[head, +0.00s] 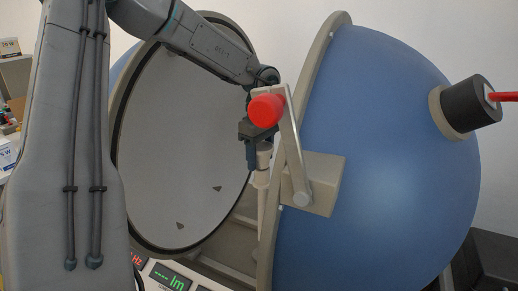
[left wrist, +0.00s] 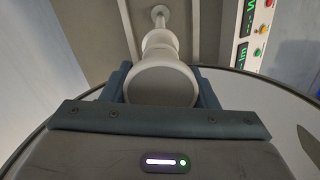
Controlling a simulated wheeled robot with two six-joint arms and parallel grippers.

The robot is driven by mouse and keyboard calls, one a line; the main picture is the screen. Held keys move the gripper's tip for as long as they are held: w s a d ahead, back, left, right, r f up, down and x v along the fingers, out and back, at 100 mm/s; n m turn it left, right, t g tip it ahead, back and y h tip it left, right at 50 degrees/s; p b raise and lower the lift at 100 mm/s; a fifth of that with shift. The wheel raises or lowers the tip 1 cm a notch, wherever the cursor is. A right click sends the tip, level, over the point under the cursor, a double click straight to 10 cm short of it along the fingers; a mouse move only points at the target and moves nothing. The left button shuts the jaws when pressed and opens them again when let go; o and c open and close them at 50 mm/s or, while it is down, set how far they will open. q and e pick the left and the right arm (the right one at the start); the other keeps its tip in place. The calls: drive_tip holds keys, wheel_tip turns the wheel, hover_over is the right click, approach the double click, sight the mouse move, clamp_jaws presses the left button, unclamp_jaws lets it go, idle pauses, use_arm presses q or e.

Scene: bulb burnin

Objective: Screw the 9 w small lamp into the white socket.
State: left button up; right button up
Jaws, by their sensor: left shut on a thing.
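My left gripper (head: 260,148) is inside the opened sphere, at the top of a pale upright post (head: 261,210). It is shut on a pale lamp (left wrist: 160,86), with one dark finger on each side of the lamp's round end. The lamp lines up with the post in both views. The white socket (head: 261,179) appears to be the top part of the post, directly below the lamp. I cannot tell whether the lamp's base is in the socket or how deep. No wattage marking is readable on the lamp. My right gripper is out of view.
The blue sphere half (head: 390,150) stands close on the right. Its latch lever with a red knob (head: 265,110) partly hides my gripper in the head view. The grey-lined sphere half (head: 175,150) stands on the left. A green display (head: 170,279) is at the bottom.

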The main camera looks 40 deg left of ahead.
use_arm(q)
drive_tip(key=m+p, duration=0.1)
drive_tip(key=m, duration=0.5)
drive_tip(key=shift+w+f+p, duration=0.1)
drive_tip(key=shift+p, duration=0.2)
drive_tip(key=o, duration=0.8)
drive_tip(key=shift+d, duration=0.1)
drive_tip(key=shift+o, duration=0.3)
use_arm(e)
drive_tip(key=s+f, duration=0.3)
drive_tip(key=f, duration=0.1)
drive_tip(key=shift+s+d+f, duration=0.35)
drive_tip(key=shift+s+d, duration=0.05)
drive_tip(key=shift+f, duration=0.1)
